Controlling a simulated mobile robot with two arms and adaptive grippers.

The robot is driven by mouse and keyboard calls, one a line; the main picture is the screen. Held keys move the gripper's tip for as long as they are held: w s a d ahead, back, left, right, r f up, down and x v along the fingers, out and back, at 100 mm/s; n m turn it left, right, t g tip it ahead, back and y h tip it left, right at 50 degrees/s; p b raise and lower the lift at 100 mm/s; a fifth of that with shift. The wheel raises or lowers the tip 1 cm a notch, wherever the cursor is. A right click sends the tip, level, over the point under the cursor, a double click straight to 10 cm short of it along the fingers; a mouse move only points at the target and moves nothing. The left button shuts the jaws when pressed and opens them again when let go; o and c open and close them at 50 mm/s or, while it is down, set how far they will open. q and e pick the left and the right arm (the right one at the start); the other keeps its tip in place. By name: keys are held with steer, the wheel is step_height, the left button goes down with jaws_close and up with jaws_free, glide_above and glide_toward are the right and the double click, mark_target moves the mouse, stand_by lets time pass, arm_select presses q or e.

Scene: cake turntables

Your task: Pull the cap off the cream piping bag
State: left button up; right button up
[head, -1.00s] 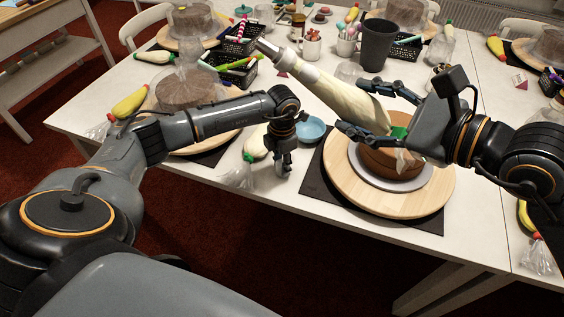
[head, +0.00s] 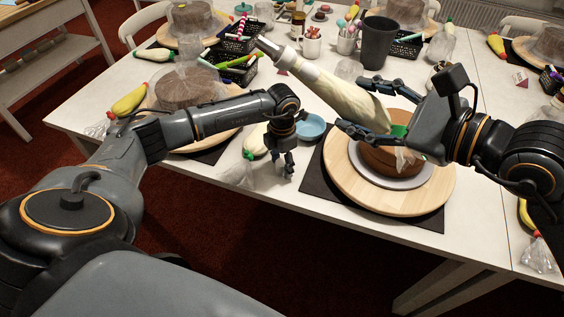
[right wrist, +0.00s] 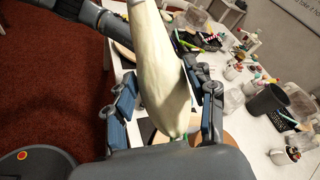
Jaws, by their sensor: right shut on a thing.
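The cream piping bag (head: 345,97) is held slantwise above the table, its narrow end pointing up and left in the head view. A grey metallic piece, which seems to be the cap (head: 268,47), covers the tip. My right gripper (head: 368,108) is shut around the bag's wide lower part, near a green tie (head: 398,131). The right wrist view shows the bag (right wrist: 160,70) between the two fingers, with its tip out of frame. My left gripper (head: 283,160) points down near the table's front edge, apart from the bag. Its finger opening is unclear.
A brown cake (head: 385,160) stands on a round wooden turntable (head: 345,190) under the right gripper. A blue bowl (head: 312,128) and another piping bag (head: 252,152) lie near the left gripper. A dark grey tumbler (head: 377,45) and black baskets stand behind.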

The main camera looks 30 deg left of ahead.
steer(key=shift+r, duration=0.1)
arm_select(q)
steer(key=shift+r+p, duration=2.05)
steer(key=shift+r, duration=1.05)
arm_select(e)
steer(key=shift+r, duration=2)
steer(key=shift+o, duration=0.8)
arm_select(q)
steer(key=shift+f, duration=0.1)
arm_select(e)
steer(key=shift+c, duration=0.9)
